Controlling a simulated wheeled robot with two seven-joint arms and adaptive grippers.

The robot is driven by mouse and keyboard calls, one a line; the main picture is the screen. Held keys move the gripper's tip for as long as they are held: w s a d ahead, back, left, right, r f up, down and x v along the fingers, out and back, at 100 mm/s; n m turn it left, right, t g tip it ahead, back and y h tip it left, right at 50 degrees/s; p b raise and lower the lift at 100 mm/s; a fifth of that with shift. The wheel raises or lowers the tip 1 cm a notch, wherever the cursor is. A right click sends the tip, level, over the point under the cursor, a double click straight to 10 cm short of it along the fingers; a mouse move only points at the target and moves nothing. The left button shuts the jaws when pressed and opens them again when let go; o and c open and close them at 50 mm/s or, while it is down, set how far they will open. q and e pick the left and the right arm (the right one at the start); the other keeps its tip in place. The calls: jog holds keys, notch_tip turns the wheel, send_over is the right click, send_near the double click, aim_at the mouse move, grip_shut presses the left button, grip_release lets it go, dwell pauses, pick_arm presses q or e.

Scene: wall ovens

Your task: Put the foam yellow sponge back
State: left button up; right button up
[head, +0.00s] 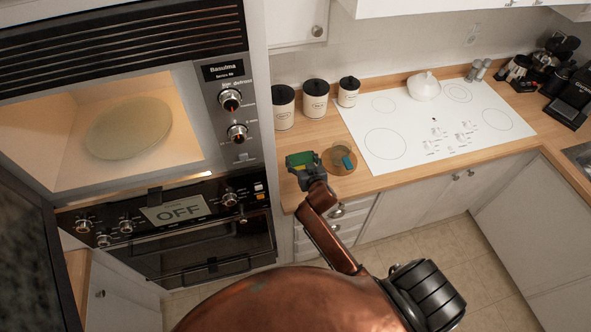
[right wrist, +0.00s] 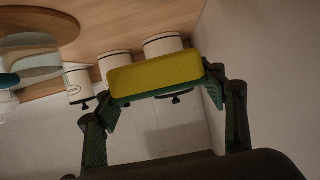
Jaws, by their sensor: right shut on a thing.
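The yellow sponge (right wrist: 155,75) is between the fingers of my right gripper (right wrist: 158,95) in the right wrist view, its broad yellow face toward the camera. The gripper is over the left end of the wooden counter, just right of the wall oven. A round, see-through brown dish (head: 337,168) is on the counter right of the gripper, with a teal object (head: 347,161) at it. My left gripper is not in view.
Several white canisters with black lids (head: 315,101) stand behind the gripper. A white cooktop (head: 410,130) with a white lidded pot (head: 424,86) lies to the right. The upper oven (head: 60,130) is open and lit, with a round plate (head: 128,128) inside.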

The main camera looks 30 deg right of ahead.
notch_tip(320, 180, down, 3)
jog(key=shift+w+r, duration=0.15)
jog(key=shift+r, duration=0.05)
notch_tip(320, 180, down, 4)
jog(key=shift+f, duration=0.1)
jog(key=f, duration=0.3)
jog(key=shift+s+b, duration=0.2)
jog(key=shift+b, duration=0.1)
jog(key=shift+w, duration=0.1)
jog(key=shift+f, duration=0.2)
jog(key=o, duration=1)
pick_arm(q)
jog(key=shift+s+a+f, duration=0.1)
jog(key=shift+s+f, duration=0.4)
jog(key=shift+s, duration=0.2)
pick_arm(e)
jog(key=shift+o, duration=0.5)
jog(key=shift+r, duration=0.15)
